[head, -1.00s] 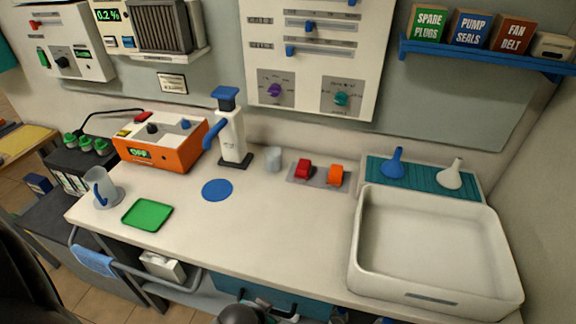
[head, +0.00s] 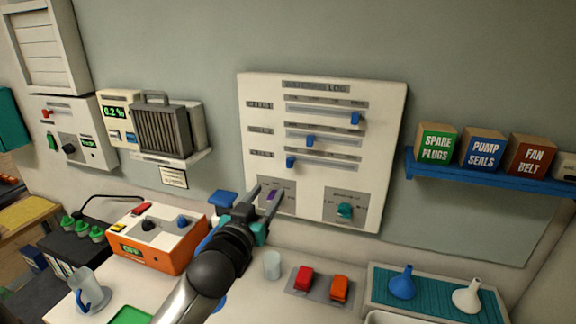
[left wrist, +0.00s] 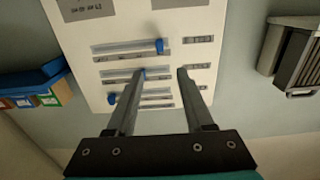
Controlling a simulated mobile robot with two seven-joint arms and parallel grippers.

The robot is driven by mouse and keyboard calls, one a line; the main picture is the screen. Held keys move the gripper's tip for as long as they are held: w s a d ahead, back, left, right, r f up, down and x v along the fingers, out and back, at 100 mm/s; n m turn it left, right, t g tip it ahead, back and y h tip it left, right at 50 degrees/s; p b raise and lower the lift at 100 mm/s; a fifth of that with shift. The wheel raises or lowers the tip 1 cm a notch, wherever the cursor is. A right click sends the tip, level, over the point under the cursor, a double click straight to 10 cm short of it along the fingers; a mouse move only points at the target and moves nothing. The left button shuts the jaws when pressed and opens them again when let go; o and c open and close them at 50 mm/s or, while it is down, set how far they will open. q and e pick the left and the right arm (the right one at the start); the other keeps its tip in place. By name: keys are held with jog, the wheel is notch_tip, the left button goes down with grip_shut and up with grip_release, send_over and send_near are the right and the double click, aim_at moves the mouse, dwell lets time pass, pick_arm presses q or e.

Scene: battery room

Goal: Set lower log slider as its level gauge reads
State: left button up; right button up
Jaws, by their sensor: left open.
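The white log board (head: 392,100) hangs on the wall with three horizontal sliders. The lower slider's blue knob (head: 291,162) is near the left end of its track; it also shows in the left wrist view (left wrist: 159,46), where the board appears upside down. The middle knob (head: 310,141) is left of centre and the upper knob (head: 355,118) is near the right end. My left gripper (head: 266,198) is open and empty, below the lower slider in the head view and apart from its knob. I cannot make out a level gauge reading for the lower slider. My right gripper is out of view.
A purple dial (head: 272,196) and a teal dial (head: 344,210) sit low on the board. The blue shelf (head: 490,174) with boxes juts out at right. An orange device (head: 172,258) and red and orange switches stand on the counter below.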

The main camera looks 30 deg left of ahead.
aim_at(289, 164)
pick_arm(q)
jog(key=p+x, duration=0.1)
jog(key=x, duration=1.2)
jog(key=shift+w, duration=0.3)
jog(key=shift+c, duration=0.2)
grip_shut()
dwell(0.8)
